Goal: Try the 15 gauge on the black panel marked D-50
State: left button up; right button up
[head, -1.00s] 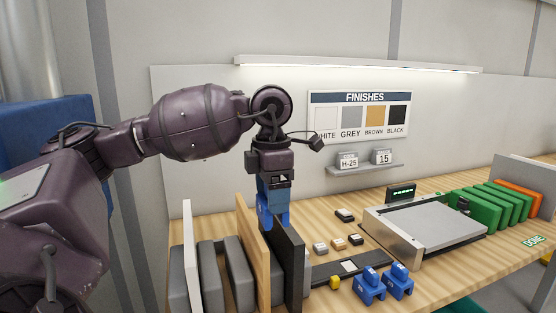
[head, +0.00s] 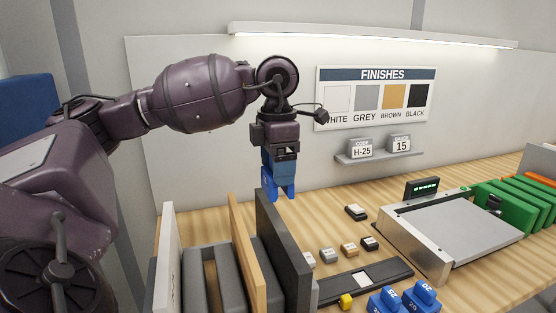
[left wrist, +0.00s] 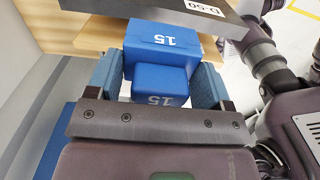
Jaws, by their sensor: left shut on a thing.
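My left gripper (head: 279,170) is shut on the blue 15 gauge (head: 283,188), which hangs with two prongs pointing down. In the left wrist view the gauge (left wrist: 163,42) shows its 15 between the finger pads. My right gripper is not in view.
Two blue gauges (head: 384,302) sit at the front right. Small blocks, a dark strip (head: 385,276) and a grey-topped machine (head: 455,230) lie right. A shelf holds H-25 and 15 cards (head: 400,146).

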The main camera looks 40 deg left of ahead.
pick_arm(q)
jog(key=shift+s+f+b, duration=0.1)
jog(key=shift+f+b, duration=0.3)
jog(key=shift+f, duration=0.3)
notch_tip(320, 180, down, 2)
jog(key=shift+f+b, duration=0.1)
jog(key=shift+b, duration=0.4)
jog(key=shift+f+b, duration=0.6)
jog(key=shift+f, duration=0.8)
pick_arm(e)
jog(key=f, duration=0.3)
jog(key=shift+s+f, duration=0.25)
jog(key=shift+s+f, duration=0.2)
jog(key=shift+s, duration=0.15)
pick_arm(q)
jog(key=shift+f+b, duration=0.3)
jog(key=shift+f, duration=0.1)
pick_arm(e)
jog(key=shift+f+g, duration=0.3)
pick_arm(q)
jog(key=shift+r, duration=0.1)
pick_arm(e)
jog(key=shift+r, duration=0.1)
